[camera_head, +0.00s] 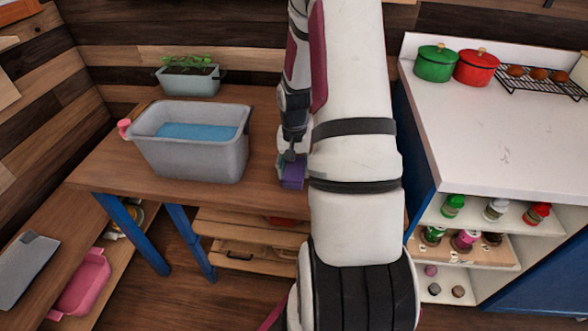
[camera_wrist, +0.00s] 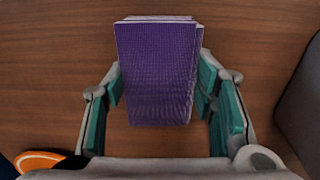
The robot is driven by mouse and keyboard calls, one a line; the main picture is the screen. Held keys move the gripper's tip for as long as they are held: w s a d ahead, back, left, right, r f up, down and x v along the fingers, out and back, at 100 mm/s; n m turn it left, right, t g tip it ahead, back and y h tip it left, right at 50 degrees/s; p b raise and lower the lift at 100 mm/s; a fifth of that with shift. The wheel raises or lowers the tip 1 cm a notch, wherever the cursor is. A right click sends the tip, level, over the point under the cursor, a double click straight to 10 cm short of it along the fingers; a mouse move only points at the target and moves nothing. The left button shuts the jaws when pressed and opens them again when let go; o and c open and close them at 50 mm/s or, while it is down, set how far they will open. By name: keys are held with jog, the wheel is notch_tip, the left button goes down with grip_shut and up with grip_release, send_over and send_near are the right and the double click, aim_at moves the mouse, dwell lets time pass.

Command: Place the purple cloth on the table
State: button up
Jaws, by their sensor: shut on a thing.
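The purple cloth (camera_wrist: 157,70) is a folded, textured block in the wrist view, held between the two teal-padded fingers of my gripper (camera_wrist: 160,95). In the head view the cloth (camera_head: 292,172) shows at the tip of my gripper (camera_head: 291,156), partly hidden by my arm. The wooden table (camera_head: 235,192) lies under it, and its brown top (camera_wrist: 262,40) fills the wrist view behind the cloth. I cannot tell whether the cloth touches the table top.
A grey tub (camera_head: 195,160) with blue contents stands on the table left of my gripper. A planter (camera_head: 188,82) stands at the back. A white counter (camera_head: 490,150) with a green pot (camera_head: 435,65) and a red pot (camera_head: 476,68) is at right. Bare table lies between tub and gripper.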

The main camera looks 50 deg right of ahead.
aim_at(294, 169)
jog(key=o, duration=1.3)
jog(key=shift+f, duration=0.15)
notch_tip(294, 169, up, 12)
jog(key=p, duration=0.1)
jog(key=a+r+n, duration=0.3)
jog(key=a+r, duration=0.6)
jog(key=r, duration=0.1)
jog(key=s+a+r+n+t, duration=0.1)
jog(key=s+a+r+n, duration=0.2)
jog(key=s+a, duration=0.2)
jog(key=s+a+r+n+t, duration=0.1)
jog(key=s+a+r+n, duration=0.2)
jog(key=a, duration=0.6)
jog(key=s+a+r+n+t, duration=0.1)
jog(key=s+a+r+n, duration=0.2)
jog(key=s+a, duration=0.4)
jog(key=shift+s+r, duration=0.15)
jog(key=shift+s, duration=0.3)
